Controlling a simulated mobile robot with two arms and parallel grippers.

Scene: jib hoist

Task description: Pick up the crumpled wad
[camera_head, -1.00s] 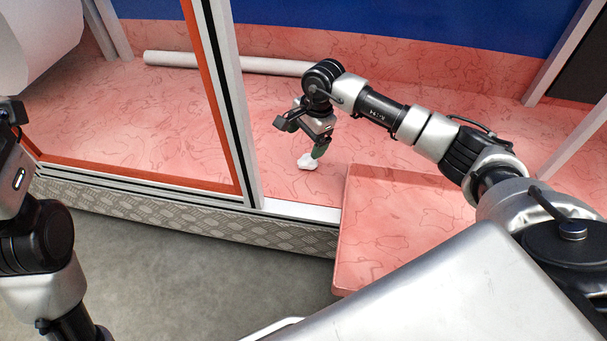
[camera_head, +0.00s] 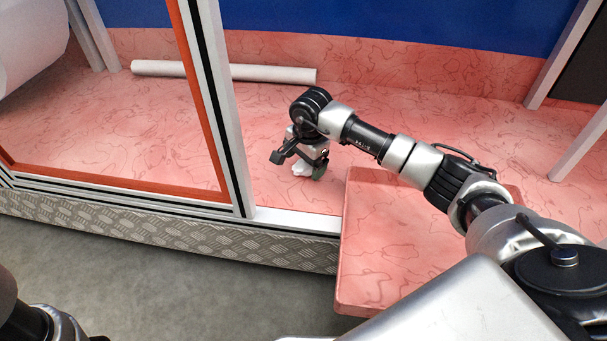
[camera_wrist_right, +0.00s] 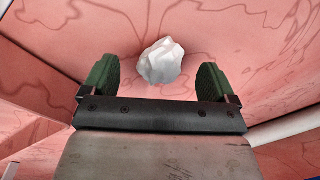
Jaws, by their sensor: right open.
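The crumpled wad (camera_head: 301,169) is small and white and lies on the pink marbled floor behind the metal sill, partly hidden by my right gripper in the head view. In the right wrist view the wad (camera_wrist_right: 162,61) shows whole, in line with the gap between the two green fingers and a little beyond them. My right gripper (camera_wrist_right: 157,80) is open and empty, with a finger on each side of that gap. In the head view the right gripper (camera_head: 308,170) is low over the wad. I cannot tell whether it touches the wad. My left gripper is out of view.
An orange-edged frame post (camera_head: 225,110) stands to the left of the right gripper. A pink slab (camera_head: 400,240) lies in front and to the right. A white tube (camera_head: 225,71) lies at the back. A treadplate sill (camera_head: 170,233) runs along the front.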

